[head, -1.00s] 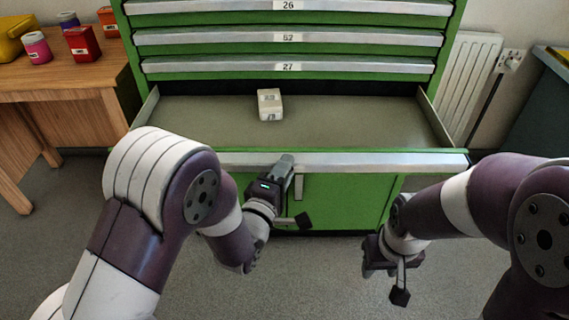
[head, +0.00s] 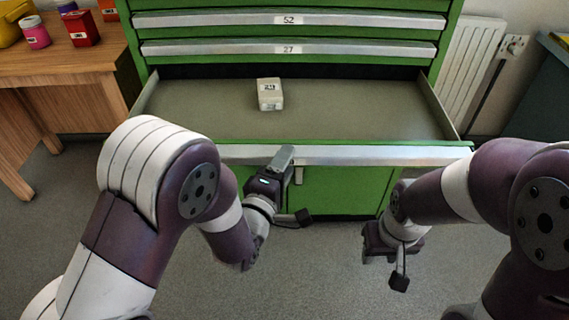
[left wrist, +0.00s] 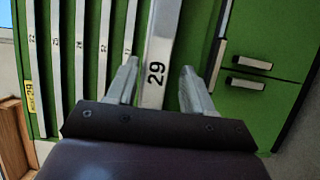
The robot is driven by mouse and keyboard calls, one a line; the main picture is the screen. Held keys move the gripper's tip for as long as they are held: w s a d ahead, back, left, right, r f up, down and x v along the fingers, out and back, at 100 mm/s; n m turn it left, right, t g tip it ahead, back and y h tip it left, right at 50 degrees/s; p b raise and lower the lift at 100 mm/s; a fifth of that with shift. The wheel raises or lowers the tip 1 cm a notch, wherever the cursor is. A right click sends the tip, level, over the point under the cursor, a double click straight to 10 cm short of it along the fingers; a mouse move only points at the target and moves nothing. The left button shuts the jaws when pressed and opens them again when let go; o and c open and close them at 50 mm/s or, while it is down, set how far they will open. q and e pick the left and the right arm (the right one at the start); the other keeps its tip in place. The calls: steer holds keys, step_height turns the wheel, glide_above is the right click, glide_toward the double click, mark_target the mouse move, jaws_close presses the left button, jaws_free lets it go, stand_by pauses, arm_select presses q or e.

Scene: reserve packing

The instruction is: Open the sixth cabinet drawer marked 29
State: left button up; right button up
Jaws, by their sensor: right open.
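The drawer marked 29 stands pulled far out of the green cabinet; its floor (head: 360,110) shows in the head view. Its pale metal handle (head: 390,154) runs along the front edge, and its 29 label (left wrist: 155,74) shows in the left wrist view. My left gripper (head: 285,156) is at the handle, left of its middle. In the left wrist view its fingers (left wrist: 160,80) lie either side of the handle strip; the exact contact at the tips is hard to see. My right gripper (head: 398,272) is open and empty, low in front of the cabinet.
A small white labelled block (head: 269,95) lies in the drawer. Closed drawers 27 (head: 288,49) and 52 (head: 288,20) are above. A wooden table (head: 75,60) with coloured containers stands left, a radiator (head: 466,75) right. The floor between my arms is clear.

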arm_select(q)
steer(key=shift+r, duration=0.1)
steer(key=v, duration=1.2)
steer(key=shift+s+a, duration=0.2)
steer(key=shift+s, duration=0.1)
